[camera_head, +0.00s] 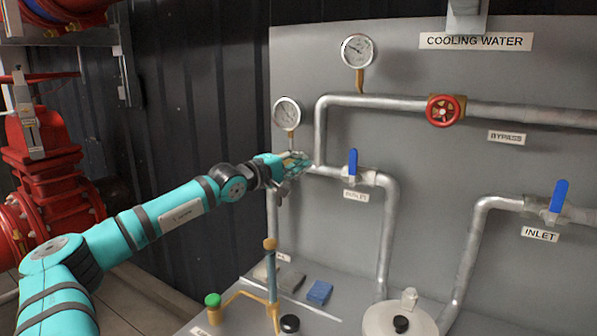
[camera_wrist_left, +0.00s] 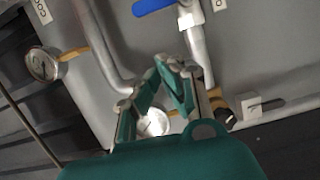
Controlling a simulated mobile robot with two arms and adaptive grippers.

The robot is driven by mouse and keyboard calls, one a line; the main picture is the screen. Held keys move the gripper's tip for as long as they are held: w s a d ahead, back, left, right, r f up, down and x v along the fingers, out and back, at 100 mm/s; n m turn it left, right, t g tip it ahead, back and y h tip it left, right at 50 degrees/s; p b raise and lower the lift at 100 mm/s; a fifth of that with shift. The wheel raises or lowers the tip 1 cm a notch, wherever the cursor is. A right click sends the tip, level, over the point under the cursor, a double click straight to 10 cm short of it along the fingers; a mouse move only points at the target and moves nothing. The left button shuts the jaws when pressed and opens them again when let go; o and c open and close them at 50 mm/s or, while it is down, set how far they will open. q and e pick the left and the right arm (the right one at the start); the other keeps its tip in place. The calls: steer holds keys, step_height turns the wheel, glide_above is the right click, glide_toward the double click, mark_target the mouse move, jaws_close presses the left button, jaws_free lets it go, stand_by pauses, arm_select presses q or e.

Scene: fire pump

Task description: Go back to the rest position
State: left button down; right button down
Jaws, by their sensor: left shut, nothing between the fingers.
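My left gripper (camera_head: 296,162) reaches in from the left in the head view, in front of the grey panel near the left end of the pipes. Its fingers also show in the left wrist view (camera_wrist_left: 158,75), with the tips together and nothing between them. A valve with a blue handle (camera_head: 352,163) stands upright just right of the gripper. A blue handle also shows at the top of the left wrist view (camera_wrist_left: 152,6). I cannot tell from the views whether the gripper touches the pipe behind it. My right gripper is not in view.
The panel carries two gauges (camera_head: 358,51) (camera_head: 287,113), a red bypass wheel (camera_head: 445,110) and a blue inlet handle (camera_head: 558,196). Below are a blue block (camera_head: 319,292), a green knob (camera_head: 213,300) and a white round lid (camera_head: 385,318). Red pump piping (camera_head: 45,170) stands at the left.

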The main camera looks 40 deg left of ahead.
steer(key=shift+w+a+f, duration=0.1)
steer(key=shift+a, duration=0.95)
